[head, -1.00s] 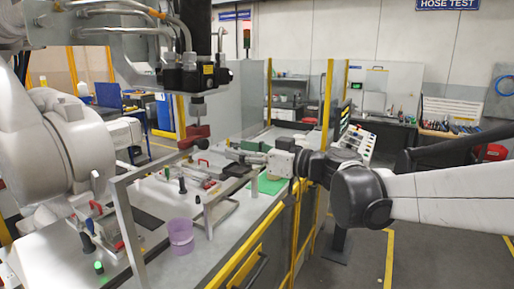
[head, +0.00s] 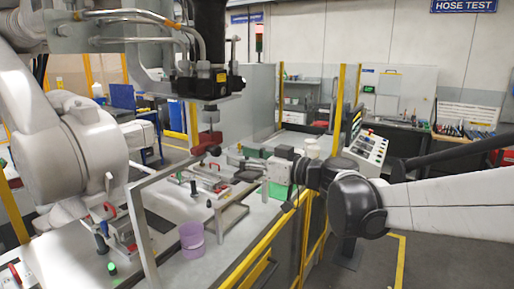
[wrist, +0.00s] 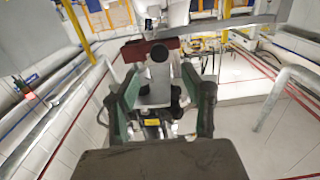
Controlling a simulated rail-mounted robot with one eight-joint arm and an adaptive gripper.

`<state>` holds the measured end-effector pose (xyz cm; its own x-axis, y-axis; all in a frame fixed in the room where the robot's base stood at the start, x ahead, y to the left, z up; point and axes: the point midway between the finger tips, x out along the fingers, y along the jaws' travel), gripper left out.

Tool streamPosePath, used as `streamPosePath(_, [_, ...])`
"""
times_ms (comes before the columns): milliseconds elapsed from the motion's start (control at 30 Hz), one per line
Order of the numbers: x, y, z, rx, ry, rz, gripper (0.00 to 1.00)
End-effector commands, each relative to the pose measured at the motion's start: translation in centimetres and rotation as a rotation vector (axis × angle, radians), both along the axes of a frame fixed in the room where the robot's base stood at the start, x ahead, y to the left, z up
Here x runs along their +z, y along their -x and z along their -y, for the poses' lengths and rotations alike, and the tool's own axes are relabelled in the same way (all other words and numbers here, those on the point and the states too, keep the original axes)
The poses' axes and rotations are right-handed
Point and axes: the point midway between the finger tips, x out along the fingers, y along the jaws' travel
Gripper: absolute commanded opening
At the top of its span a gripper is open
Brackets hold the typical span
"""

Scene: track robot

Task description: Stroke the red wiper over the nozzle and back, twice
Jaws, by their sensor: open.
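The red wiper (head: 205,149) is a dark red block with a black round knob, just below the nozzle (head: 210,138). It also shows in the wrist view as a red bar (wrist: 134,51) behind its black knob. The nozzle hangs from a black and grey head unit above the bench. My gripper (head: 236,158) is to the right of the wiper, pointing at it. In the wrist view my gripper (wrist: 150,78) is open and empty, its green-lined fingers apart. The knob appears between the fingertips there, but the head view shows it slightly beyond them. Whether wiper and nozzle touch is unclear.
A grey metal frame (head: 140,235) stands in front of the bench. A purple cup (head: 191,240), clamps and a small stand (head: 232,215) are on the bench below. Yellow rails (head: 265,240) run along its right edge. A white robot arm (head: 85,150) stands at the left.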

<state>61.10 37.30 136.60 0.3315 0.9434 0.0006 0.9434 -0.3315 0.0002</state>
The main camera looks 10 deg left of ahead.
Motion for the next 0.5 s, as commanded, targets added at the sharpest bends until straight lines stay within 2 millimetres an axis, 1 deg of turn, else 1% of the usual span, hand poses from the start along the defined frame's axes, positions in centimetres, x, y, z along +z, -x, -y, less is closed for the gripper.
streamPosePath(33, [0.1,-0.3,-1.1,0.003,0.0,0.0,0.43])
streamPosePath(233, [0.1,-1.5,-4.5,0.003,0.0,0.0,0.43])
streamPosePath(400, [0.1,-2.4,-6.8,0.002,0.0,0.0,0.43])
streamPosePath(500, [0.1,-2.7,-7.6,0.001,0.0,0.0,0.43])
